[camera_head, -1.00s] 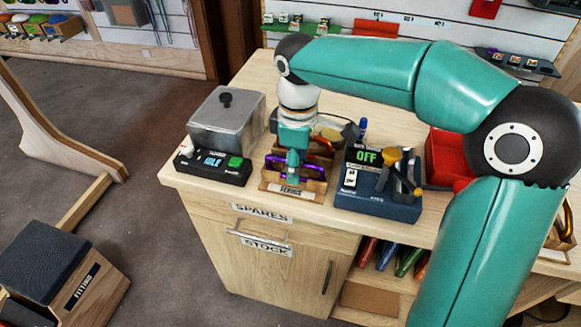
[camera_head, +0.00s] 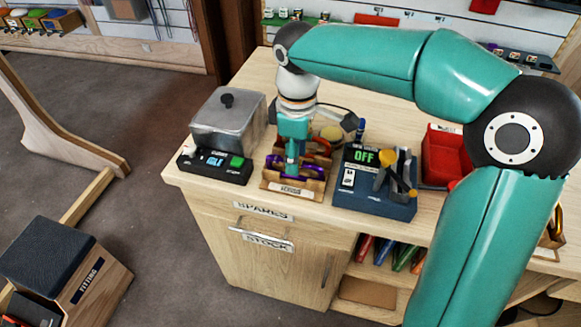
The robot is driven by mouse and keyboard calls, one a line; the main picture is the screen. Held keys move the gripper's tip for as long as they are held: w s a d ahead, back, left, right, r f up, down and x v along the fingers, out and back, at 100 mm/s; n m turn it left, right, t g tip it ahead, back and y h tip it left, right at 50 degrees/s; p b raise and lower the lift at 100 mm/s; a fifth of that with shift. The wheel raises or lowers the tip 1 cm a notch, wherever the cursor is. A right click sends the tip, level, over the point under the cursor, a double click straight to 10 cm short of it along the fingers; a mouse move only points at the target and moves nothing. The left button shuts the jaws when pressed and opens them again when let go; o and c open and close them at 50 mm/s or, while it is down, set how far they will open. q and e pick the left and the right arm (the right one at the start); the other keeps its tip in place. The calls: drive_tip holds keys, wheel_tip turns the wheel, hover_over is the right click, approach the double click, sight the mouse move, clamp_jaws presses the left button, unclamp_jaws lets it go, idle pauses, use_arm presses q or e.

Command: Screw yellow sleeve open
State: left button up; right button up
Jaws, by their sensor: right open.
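My right gripper (camera_head: 292,168) points down over the small wooden tray (camera_head: 291,190) on the bench, which has a label on its front. It is open, small in view, and hides part of the tray. A purple carabiner (camera_head: 312,171) lies in the tray at the fingertips; I cannot tell whether they touch it. An orange-red carabiner (camera_head: 322,147) shows behind it. I cannot make out a yellow sleeve on either one. My left gripper is not in view.
A grey lidded box (camera_head: 228,122) and a black device (camera_head: 214,166) stand left of the tray. A blue device (camera_head: 375,190) reading OFF, with yellow-and-black parts on it, stands close on its right. A red bin (camera_head: 445,155) is farther right.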

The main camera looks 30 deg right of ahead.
drive_tip(key=shift+s+a, duration=0.5)
drive_tip(key=shift+a, duration=0.05)
drive_tip(key=shift+f, duration=0.1)
drive_tip(key=shift+f+b, duration=1.15)
drive_tip(key=shift+f, duration=0.2)
drive_tip(key=shift+w, duration=0.1)
drive_tip(key=shift+w+d+r, duration=0.1)
drive_tip(key=shift+d, duration=0.1)
drive_tip(key=shift+w+d+p, duration=0.35)
drive_tip(key=shift+d+p, duration=0.05)
drive_tip(key=shift+p, duration=0.05)
